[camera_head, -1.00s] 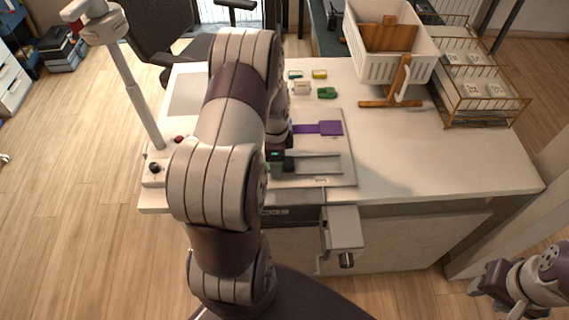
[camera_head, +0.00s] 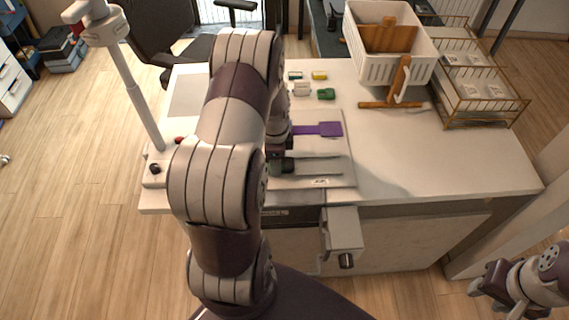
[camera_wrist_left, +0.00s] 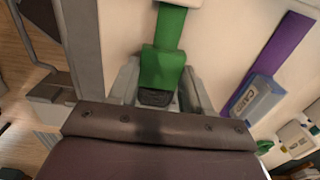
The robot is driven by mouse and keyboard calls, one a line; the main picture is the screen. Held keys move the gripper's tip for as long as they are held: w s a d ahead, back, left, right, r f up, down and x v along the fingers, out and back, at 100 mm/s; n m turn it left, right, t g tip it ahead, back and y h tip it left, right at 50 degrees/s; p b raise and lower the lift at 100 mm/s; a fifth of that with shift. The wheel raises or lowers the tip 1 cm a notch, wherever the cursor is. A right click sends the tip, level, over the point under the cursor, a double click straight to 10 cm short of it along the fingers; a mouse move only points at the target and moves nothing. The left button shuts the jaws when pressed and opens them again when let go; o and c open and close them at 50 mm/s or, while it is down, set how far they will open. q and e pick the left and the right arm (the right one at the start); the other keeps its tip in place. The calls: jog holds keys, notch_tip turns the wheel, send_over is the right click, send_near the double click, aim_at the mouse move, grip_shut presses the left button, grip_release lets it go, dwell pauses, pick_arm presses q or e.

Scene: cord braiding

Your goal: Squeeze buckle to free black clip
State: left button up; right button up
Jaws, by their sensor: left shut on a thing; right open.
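In the left wrist view a green buckle (camera_wrist_left: 163,68) on a green strap (camera_wrist_left: 170,28) sits between the two fingers of my left gripper (camera_wrist_left: 160,85). The fingers are shut on its sides. A black clip (camera_wrist_left: 155,97) shows at the buckle's near end, partly hidden by the gripper. I cannot tell whether clip and buckle are still joined. In the head view my left arm covers most of this spot on the board. My right gripper (camera_head: 490,278) is open and empty at the lower right, away from the table.
A purple strap (camera_head: 320,129) lies on the board (camera_head: 345,175); in the left wrist view a blue-grey piece marked CARD (camera_wrist_left: 257,98) is at its end. Several small coloured pieces lie behind. A white basket (camera_head: 390,65) and wire rack (camera_head: 480,110) stand right. The table's right front is clear.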

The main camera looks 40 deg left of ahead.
pick_arm(q)
jog(key=o, duration=0.9)
jog(key=shift+o, duration=0.2)
notch_tip(320, 180, up, 7)
jog(key=p, duration=0.6)
jog(key=shift+r+p, duration=0.1)
jog(key=shift+p, duration=0.2)
